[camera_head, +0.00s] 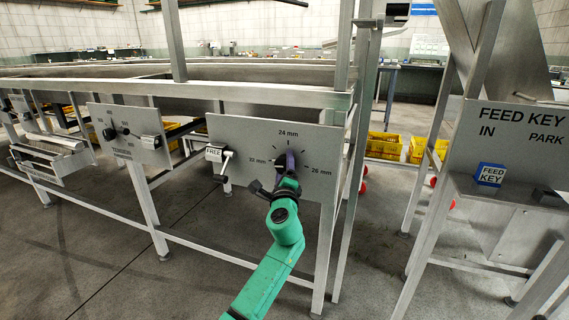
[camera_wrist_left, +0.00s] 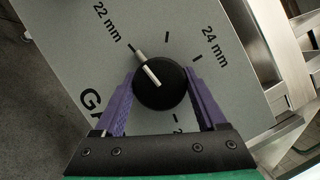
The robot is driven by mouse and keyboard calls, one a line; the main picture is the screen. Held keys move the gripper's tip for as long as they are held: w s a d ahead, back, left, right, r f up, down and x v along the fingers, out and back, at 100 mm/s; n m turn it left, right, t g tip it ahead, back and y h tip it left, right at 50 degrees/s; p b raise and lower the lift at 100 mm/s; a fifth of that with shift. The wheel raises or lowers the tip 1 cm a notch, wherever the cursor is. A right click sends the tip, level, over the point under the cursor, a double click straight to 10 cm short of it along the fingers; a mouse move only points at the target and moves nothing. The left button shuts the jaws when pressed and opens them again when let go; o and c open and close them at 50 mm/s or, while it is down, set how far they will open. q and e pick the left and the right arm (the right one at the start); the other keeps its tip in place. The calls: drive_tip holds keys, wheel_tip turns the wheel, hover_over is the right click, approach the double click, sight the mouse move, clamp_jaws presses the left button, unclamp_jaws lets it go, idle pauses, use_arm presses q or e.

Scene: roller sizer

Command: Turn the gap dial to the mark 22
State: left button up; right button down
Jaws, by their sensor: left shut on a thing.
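The gap dial (camera_wrist_left: 165,90) is a round black knob with a pale pointer bar, on a grey panel (camera_head: 240,130). In the left wrist view the pointer points up-left at the tick beside the "22 mm" label (camera_wrist_left: 113,22), in line with it or very nearly so. The "24 mm" label (camera_wrist_left: 214,46) is further right. My left gripper (camera_wrist_left: 163,108) is shut on the dial, with a purple finger on each side. In the head view my left gripper (camera_head: 287,164) covers most of the dial. My right gripper is in neither view.
A "FREE" block with a lever (camera_head: 215,153) sits left of the dial on the same panel. Another panel with knobs (camera_head: 128,132) is further left. A feed key panel (camera_head: 520,130) with a blue key block (camera_head: 490,175) stands at the right. Metal frame posts are close by.

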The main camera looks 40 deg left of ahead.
use_arm(q)
drive_tip(key=shift+f+n, duration=0.1)
drive_tip(key=shift+n, duration=0.2)
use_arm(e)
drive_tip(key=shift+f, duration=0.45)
use_arm(q)
drive_tip(key=o, duration=1.3)
drive_tip(key=shift+s+d, duration=0.35)
drive_tip(key=shift+s, duration=0.05)
drive_tip(key=v, duration=1.3)
drive_tip(key=shift+s+d, duration=0.15)
drive_tip(key=shift+s, duration=0.1)
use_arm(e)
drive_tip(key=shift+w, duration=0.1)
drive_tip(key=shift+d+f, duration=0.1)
